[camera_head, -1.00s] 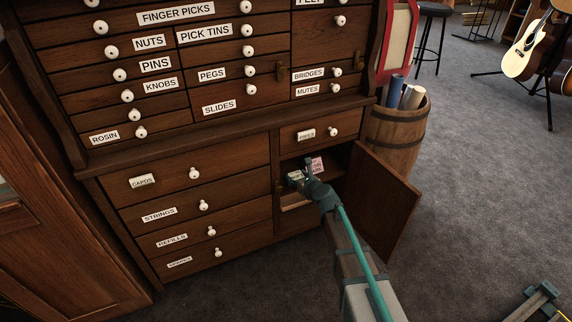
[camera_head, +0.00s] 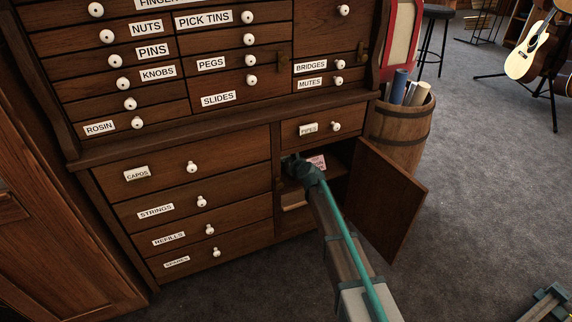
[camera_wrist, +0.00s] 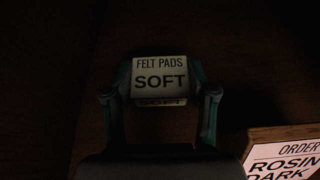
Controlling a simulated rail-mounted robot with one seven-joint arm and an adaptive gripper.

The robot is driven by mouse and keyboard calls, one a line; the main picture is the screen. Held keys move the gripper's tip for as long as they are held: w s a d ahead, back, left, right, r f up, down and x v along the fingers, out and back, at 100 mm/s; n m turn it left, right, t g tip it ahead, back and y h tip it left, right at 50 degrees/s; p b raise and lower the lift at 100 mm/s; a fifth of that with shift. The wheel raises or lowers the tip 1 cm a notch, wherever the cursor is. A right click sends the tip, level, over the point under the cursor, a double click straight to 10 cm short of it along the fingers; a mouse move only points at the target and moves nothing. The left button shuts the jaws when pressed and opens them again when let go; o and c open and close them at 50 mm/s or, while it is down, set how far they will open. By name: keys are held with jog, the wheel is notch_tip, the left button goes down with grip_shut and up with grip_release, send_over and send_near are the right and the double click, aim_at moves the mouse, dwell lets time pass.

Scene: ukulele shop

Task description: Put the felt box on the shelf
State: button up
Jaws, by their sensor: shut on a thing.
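The felt box (camera_wrist: 160,78) shows in the wrist view, labelled "FELT PADS SOFT". My gripper (camera_wrist: 160,90) is shut on it, one finger on each side. In the head view my gripper (camera_head: 296,166) reaches into the open lower-right compartment of the cabinet, and my arm hides most of the box there. The shelf (camera_head: 334,174) inside this compartment is partly in view, with a pink-labelled box (camera_head: 316,162) on it at the right of my gripper. I cannot tell whether the felt box touches the shelf.
The box labelled "ORDER ROSIN DARK" (camera_wrist: 285,155) is close at the lower right in the wrist view. The open cabinet door (camera_head: 385,200) stands out to the right of my arm. A drawer labelled "PIPES" (camera_head: 308,128) is just above. A barrel (camera_head: 402,130) stands behind the door.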

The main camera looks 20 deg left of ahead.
dwell(0.3)
jog(key=o, duration=0.6)
jog(key=shift+f, duration=0.15)
jog(key=shift+c, duration=0.2)
jog(key=shift+s+d+r, duration=0.15)
jog(key=shift+s+r, duration=0.05)
jog(key=shift+r, duration=0.1)
jog(key=p+v, duration=0.2)
jog(key=v, duration=0.2)
jog(key=shift+s+d+f, duration=0.1)
jog(key=shift+f, duration=0.05)
jog(key=s+d+p, duration=0.3)
jog(key=s+d, duration=0.4)
jog(key=shift+s+d+f, duration=0.15)
jog(key=shift+d+f, duration=0.05)
